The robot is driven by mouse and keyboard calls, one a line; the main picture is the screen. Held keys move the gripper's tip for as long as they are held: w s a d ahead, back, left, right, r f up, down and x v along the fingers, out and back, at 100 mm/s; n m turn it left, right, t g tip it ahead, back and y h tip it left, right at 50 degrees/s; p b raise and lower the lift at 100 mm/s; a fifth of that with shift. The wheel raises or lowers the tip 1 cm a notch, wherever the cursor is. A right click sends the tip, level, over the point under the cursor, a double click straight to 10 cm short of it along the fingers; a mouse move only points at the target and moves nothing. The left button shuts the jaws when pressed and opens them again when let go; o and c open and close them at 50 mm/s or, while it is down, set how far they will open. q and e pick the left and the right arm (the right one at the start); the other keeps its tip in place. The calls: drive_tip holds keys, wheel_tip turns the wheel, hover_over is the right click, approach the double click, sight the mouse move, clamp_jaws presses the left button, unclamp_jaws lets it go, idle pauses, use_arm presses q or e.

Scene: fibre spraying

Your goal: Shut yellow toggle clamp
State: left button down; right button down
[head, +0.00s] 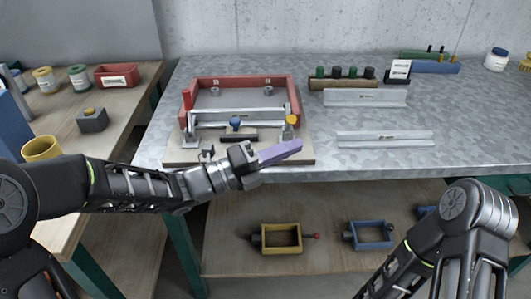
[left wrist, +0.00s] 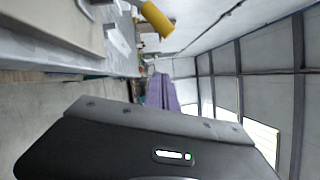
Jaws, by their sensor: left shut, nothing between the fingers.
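The yellow toggle clamp (head: 291,121) is at the right front corner of the red-framed fixture (head: 240,82); its yellow grip is what shows best. In the left wrist view the yellow grip (left wrist: 157,18) is a large cylinder near the top edge. My left gripper (head: 298,145) has purple fingers, shut and empty, just in front of and below the yellow grip, apart from it in the left wrist view. The fingers (left wrist: 161,90) point away from the camera there. The clamp's lower parts are too small to make out. My right gripper is out of view.
The fixture also has a blue knob (head: 235,123) at its front middle and a red grip (head: 187,99) at its left. Metal angle strips (head: 385,138) lie to the right on the grey table (head: 460,115). The table's front edge is under my left arm.

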sight(289, 119)
use_arm(q)
drive_tip(key=shift+w+a+r+p, duration=0.15)
drive_tip(key=shift+w+r+p, duration=0.05)
drive_tip(key=shift+w, duration=0.4)
drive_tip(key=shift+w+a+r+p, duration=0.15)
drive_tip(key=shift+w+a+r, duration=0.1)
drive_tip(key=shift+w, duration=0.4)
drive_tip(key=shift+w+a+r+p, duration=0.1)
drive_tip(key=shift+w+r+p, duration=0.1)
drive_tip(key=shift+w, duration=0.4)
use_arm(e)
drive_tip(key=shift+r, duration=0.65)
